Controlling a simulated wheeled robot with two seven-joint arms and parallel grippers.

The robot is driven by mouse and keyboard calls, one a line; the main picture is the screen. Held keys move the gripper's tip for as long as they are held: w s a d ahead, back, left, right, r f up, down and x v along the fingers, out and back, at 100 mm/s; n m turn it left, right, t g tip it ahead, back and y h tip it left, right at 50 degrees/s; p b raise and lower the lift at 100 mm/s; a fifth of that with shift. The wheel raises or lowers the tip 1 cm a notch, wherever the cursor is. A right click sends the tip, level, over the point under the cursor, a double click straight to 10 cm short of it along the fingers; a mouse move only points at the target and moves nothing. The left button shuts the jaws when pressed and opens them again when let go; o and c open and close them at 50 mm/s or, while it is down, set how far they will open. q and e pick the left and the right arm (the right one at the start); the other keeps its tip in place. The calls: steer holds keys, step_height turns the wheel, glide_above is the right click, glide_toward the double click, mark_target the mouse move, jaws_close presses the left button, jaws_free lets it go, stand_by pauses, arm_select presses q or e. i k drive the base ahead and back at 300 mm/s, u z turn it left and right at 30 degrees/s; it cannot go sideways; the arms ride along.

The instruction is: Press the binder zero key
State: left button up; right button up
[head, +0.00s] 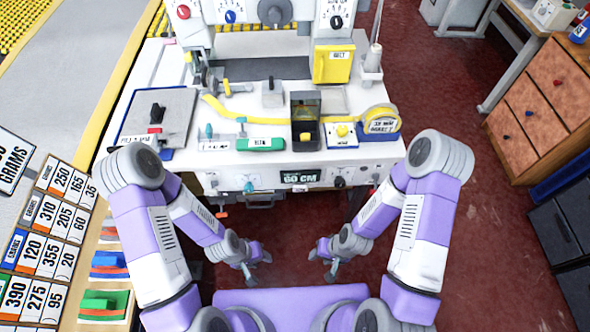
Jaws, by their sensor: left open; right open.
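The binding machine (222,163) stands in front of me, with a white bed and front panel. A display (300,177) on its front reads "60 CM". A yellow knob or key (342,131) sits on a small white plate with a blue edge; its label is too small to read surely. I cannot tell which control is the zero key. My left gripper (258,270) and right gripper (321,266) are both open and empty. They hang in front of the machine, below its front panel, apart from it and from each other.
A yellow tape measure (381,122), a dark open-topped box (305,125) and a green block (261,144) lie on the bed. A grey board (158,112) is at left. A number board (44,228) stands far left. Red floor (440,90) is clear at right, before wooden drawers (543,105).

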mark_target(301, 187)
steer(key=k, duration=0.5)
steer(key=u, duration=0.7)
steer(key=i, duration=0.8)
steer(key=z, duration=1.3)
